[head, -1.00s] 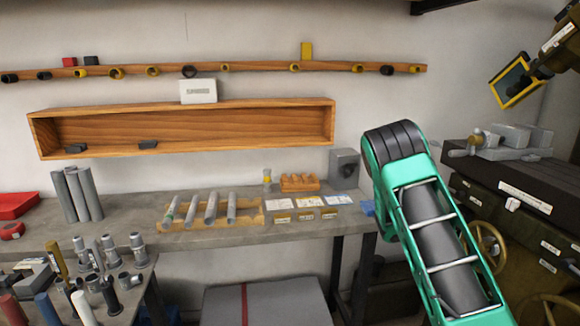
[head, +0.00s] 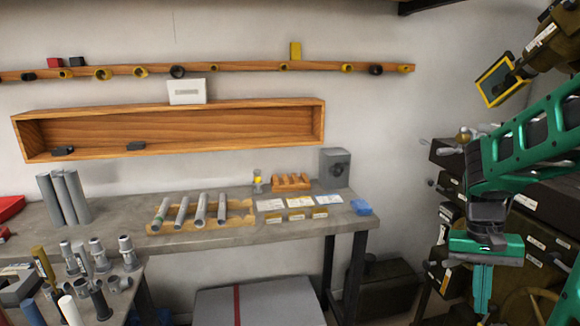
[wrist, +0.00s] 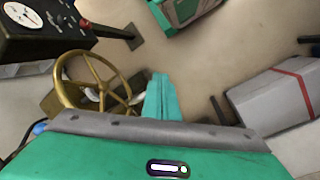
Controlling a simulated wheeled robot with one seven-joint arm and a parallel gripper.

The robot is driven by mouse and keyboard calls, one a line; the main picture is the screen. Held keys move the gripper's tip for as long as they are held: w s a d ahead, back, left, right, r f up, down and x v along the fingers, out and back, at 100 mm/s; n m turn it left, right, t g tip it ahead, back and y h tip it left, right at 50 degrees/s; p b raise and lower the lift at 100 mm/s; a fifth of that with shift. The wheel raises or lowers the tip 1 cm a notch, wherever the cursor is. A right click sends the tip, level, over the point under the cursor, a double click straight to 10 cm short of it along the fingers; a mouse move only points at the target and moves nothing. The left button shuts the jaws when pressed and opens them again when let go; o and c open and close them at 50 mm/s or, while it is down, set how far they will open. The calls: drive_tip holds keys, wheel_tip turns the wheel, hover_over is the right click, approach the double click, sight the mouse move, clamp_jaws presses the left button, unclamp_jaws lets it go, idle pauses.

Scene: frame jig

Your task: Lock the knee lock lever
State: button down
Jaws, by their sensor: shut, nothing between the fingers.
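My gripper (head: 482,292) hangs pointing down at the right of the head view, in front of the dark machine (head: 535,225). Its teal fingers are together with nothing between them; they also show in the wrist view (wrist: 160,98). In the wrist view a brass handwheel (wrist: 66,96) is left of the fingertips, apart from them as far as I can tell. A dark machine block with a white dial (wrist: 24,14) and a small red knob (wrist: 86,23) is at the upper left. I cannot tell for certain which part is the knee lock lever.
A grey workbench (head: 290,229) with tubes and blocks stands left of the machine. Bare floor shows beyond the fingers. A yellow-framed screen (head: 497,82) hangs above the machine.

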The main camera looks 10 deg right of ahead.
drive_tip(key=s+a+r+n+t+y, duration=0.1)
drive_tip(key=s+a+r+t, duration=0.1)
drive_tip(key=s+a, duration=0.4)
drive_tip(key=s+r, duration=0.1)
drive_tip(key=s, duration=0.2)
drive_tip(key=shift+a+r+n+t, duration=0.15)
drive_tip(key=shift+a+n+t, duration=0.15)
drive_tip(key=shift+a+n, duration=0.1)
drive_tip(key=shift+s+d, duration=0.1)
